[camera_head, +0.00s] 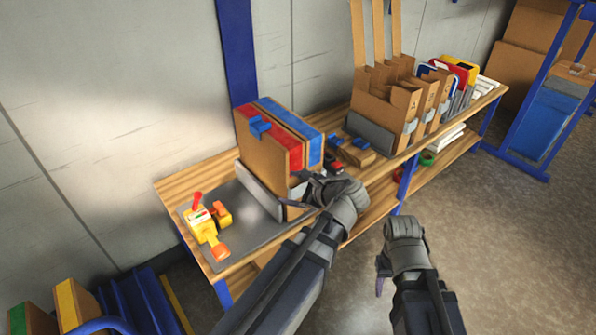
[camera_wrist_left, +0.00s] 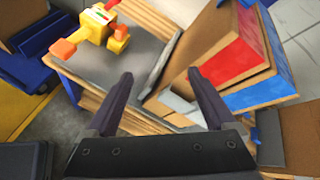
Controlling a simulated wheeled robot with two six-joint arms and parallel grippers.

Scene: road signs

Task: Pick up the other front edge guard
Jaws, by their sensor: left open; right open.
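Two cardboard packs, one with red on top (camera_head: 268,142) and one with blue on top (camera_head: 292,118), stand on the bench against a grey upright plate (camera_head: 260,190). A blue clip-like piece (camera_head: 259,127), possibly an edge guard, sits on the red top. More small blue pieces (camera_head: 361,143) lie right of the packs. I cannot tell which piece is the front edge guard. My left gripper (camera_head: 300,188) is open at the packs' front right corner and hides part of it. In the left wrist view its fingers (camera_wrist_left: 160,74) are apart, with a grey piece (camera_wrist_left: 184,106) beside the right finger. My right gripper (camera_head: 382,272) is open, in front of the bench.
A yellow tape dispenser (camera_head: 204,222) stands on the grey mat (camera_head: 240,236) at the bench's left end. Cardboard holders with signs (camera_head: 385,105) fill the right part. A blue post (camera_head: 236,50) rises behind the bench. The floor at the right front is clear.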

